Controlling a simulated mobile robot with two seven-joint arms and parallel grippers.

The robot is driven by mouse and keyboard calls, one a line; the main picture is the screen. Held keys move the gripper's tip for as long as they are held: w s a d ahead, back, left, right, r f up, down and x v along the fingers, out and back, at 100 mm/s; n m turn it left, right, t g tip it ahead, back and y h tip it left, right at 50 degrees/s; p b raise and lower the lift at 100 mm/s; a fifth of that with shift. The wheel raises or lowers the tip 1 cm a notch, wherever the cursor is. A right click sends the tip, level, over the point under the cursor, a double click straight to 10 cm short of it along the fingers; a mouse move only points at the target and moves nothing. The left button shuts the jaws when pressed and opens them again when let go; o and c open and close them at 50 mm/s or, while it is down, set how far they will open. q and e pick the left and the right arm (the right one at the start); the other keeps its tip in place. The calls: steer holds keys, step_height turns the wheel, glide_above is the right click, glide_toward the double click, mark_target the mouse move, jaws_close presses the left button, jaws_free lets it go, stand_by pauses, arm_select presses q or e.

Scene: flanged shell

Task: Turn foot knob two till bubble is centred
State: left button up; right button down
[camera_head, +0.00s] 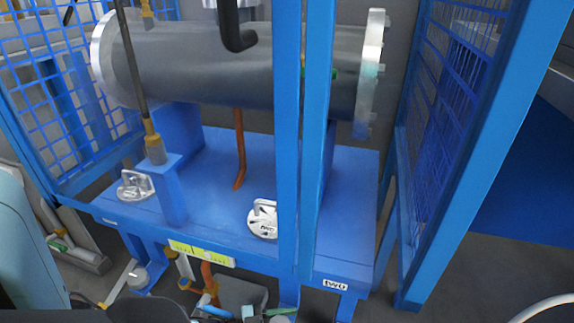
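A yellow-green level strip (200,253) with dark marks is fixed on the front edge of the blue base. It is too small to tell where its bubble lies. A white label reading "TWO" (335,285) is on the front edge at right. A pale round disc with a raised handle (263,222) sits on the deck, partly hidden by a blue post. A similar disc (135,186) sits at left. A small grey round knob (138,278) shows under the left front. No knob shows clearly under the "TWO" label. Neither of my grippers is recognisable in view.
A grey flanged cylinder (215,70) lies across the blue deck (215,160). Blue posts (316,130) stand in front of it. Blue mesh panels (457,85) flank both sides. Pipes and small parts clutter the floor below the front edge. Grey floor (480,285) is open at right.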

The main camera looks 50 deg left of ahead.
mark_target(286, 322)
arm_select(q)
steer(key=o, duration=0.4)
arm_select(e)
steer(key=shift+s, duration=0.4)
arm_select(q)
steer(key=shift+r+p, duration=0.4)
steer(key=shift+r, duration=0.05)
steer(key=r+p, duration=0.1)
steer(key=r, duration=0.1)
steer(key=r+p, duration=0.1)
steer(key=shift+s+d+p, duration=0.25)
steer(key=shift+s+p, duration=0.1)
steer(key=shift+s, duration=0.05)
steer(key=s+d+r+p, duration=0.1)
steer(key=s+d+p, duration=0.3)
steer(key=s, duration=0.9)
steer(key=shift+d+p, duration=0.4)
steer(key=shift+d, duration=1.35)
arm_select(e)
step_height(286, 322, up, 7)
steer(key=shift+f, duration=0.15)
